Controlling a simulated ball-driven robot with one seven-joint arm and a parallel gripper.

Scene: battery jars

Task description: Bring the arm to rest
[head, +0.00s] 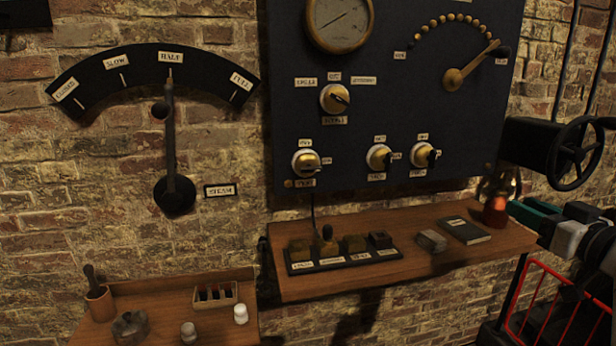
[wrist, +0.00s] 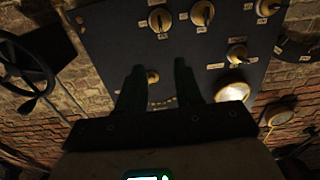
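My gripper (wrist: 159,68) shows in the wrist view as two dark fingers standing well apart. Nothing is held between them. Beyond the fingers is the dark control panel (wrist: 115,50), seen upside down, with a brass lever hub (wrist: 153,77) showing in the gap. I cannot tell the exact distance to the panel, but no contact shows. In the head view, grey, white and black links of my arm enter at the right edge.
The panel (head: 300,120) carries knobs, a gauge (head: 340,22) and a lever (head: 470,68). A black handwheel (head: 575,153) sits at the right. A shelf (head: 340,285) holds a switch block, a book (head: 465,230) and a red jar (head: 495,210). A red rack (head: 545,310) stands below.

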